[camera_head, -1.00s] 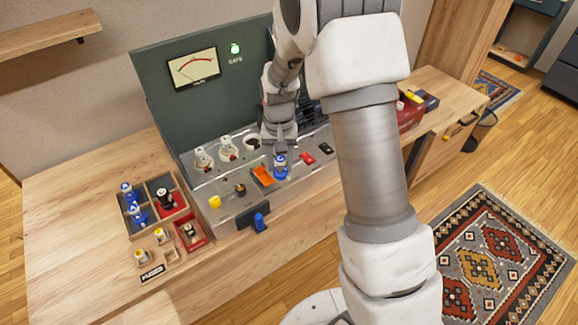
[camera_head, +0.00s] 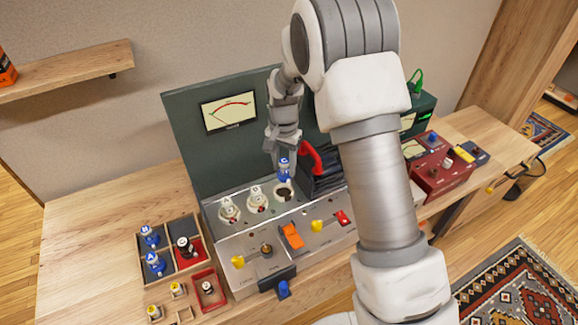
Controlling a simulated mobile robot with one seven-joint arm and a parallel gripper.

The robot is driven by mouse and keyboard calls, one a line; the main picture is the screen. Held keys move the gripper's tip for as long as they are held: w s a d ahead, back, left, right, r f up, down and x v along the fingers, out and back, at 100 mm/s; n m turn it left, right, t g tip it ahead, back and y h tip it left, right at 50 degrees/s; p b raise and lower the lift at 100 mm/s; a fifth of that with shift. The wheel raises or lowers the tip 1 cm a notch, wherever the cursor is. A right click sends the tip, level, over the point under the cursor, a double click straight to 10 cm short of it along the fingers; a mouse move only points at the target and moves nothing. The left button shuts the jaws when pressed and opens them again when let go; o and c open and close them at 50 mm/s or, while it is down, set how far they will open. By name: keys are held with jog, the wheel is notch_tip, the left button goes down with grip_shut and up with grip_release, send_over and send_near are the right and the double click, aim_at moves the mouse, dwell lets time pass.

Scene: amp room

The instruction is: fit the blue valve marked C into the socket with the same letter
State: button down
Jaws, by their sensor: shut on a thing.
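My gripper (camera_head: 284,150) is shut on the blue valve marked C (camera_head: 285,168). It holds the valve upright, just above an empty dark round socket (camera_head: 284,192) on the metal panel. The valve appears apart from the socket. The letter by this socket cannot be read. To its left are two white sockets marked A (camera_head: 229,209) and D (camera_head: 258,204), with red inside. Two more blue valves, B (camera_head: 150,236) and A (camera_head: 155,264), stand in the wooden tray at the left.
The wooden tray (camera_head: 171,226) also holds a black valve (camera_head: 186,247). A red handle (camera_head: 312,157) stands close right of my gripper. Yellow, orange and red switches sit on the panel front. The green meter board (camera_head: 190,140) rises behind. The table's left is clear.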

aim_at(283, 176)
jog(key=shift+w+a, duration=0.1)
jog(key=shift+w, duration=0.25)
jog(key=shift+f, duration=0.15)
jog(key=shift+f+b, duration=1.6)
jog(key=shift+f, duration=0.75)
jog(key=shift+f+b, duration=1)
jog(key=shift+f, duration=0.45)
jog(key=shift+c, duration=1.7)
grip_release()
jog(key=shift+r, duration=0.1)
notch_tip(283, 176, up, 16)
jog(key=shift+f+p, duration=0.1)
jog(key=shift+p, duration=0.55)
jog(key=shift+r, duration=0.75)
